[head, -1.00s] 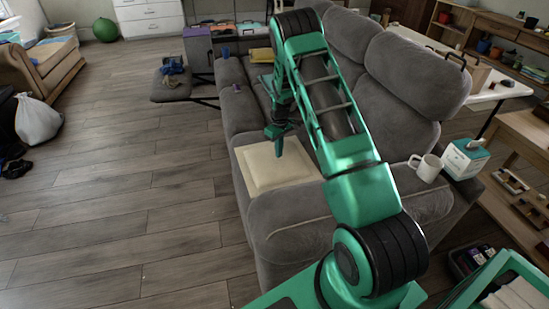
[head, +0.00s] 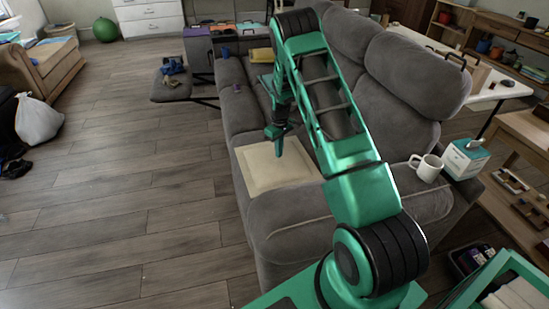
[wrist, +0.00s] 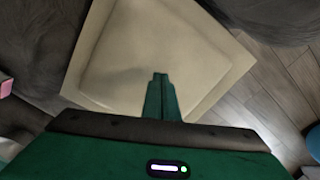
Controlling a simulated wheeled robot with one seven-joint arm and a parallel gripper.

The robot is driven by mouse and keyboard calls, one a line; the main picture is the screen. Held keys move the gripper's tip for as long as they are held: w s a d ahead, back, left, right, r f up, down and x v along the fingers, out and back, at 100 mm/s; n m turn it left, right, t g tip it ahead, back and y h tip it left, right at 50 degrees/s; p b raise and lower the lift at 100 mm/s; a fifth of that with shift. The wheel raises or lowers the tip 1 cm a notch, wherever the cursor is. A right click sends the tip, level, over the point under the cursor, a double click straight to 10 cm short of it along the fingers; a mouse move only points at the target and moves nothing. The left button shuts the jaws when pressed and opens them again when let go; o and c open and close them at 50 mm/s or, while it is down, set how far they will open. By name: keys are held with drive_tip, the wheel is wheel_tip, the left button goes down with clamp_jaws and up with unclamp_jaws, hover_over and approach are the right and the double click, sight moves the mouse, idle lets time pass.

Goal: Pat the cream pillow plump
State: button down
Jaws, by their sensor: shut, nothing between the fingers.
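The cream pillow (head: 268,172) lies flat on the near seat of the grey sofa, partly behind my arm in the head view. It fills much of the wrist view (wrist: 150,38), with a faint shadow or shallow dent left of the fingertips. My gripper (head: 279,154) points down over the pillow, near its far edge in the head view. In the wrist view its green fingers (wrist: 160,78) are closed together with nothing between them. The fingertips are at or just above the pillow's surface; I cannot tell whether they touch.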

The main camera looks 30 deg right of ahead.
sight(274, 150)
drive_tip(key=shift+f, duration=0.1)
drive_tip(key=shift+f, duration=1.05)
drive_tip(key=shift+w+d+r, duration=0.2)
drive_tip(key=shift+w+r, duration=0.4)
drive_tip(key=shift+w, duration=0.3)
drive_tip(key=shift+w+d+r, duration=0.2)
drive_tip(key=shift+w+r, duration=0.35)
drive_tip(key=shift+w, duration=0.35)
drive_tip(key=shift+f, duration=0.1)
drive_tip(key=shift+f, duration=1.05)
drive_tip(key=shift+w+d+r, duration=0.2)
drive_tip(key=shift+w+r, duration=0.4)
drive_tip(key=shift+w, duration=0.3)
drive_tip(key=shift+w+d+r, duration=0.15)
drive_tip(key=shift+w+r, duration=0.4)
drive_tip(key=shift+w, duration=0.3)
drive_tip(key=shift+f, duration=0.1)
drive_tip(key=shift+f, duration=1.05)
